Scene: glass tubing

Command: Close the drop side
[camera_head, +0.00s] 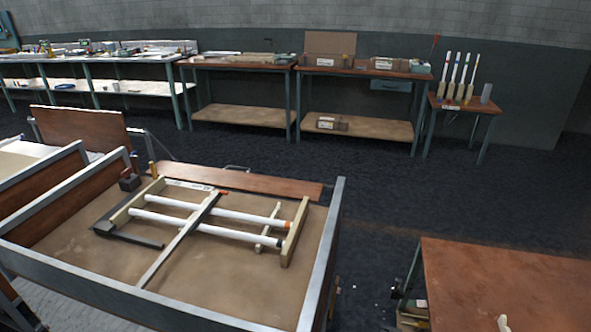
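A metal-framed cart with a tan bed (250,285) fills the lower left. Along its far edge is a long reddish-brown board (250,184), which looks like the drop side. It appears folded down roughly flat, not standing up like the brown panels at the left. Whether it is latched or hinged cannot be made out. Neither of my grippers is in view.
A brown panel (80,128) stands behind left. A brown table (505,285) is at lower right. Dark floor (400,200) lies open beyond the cart.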

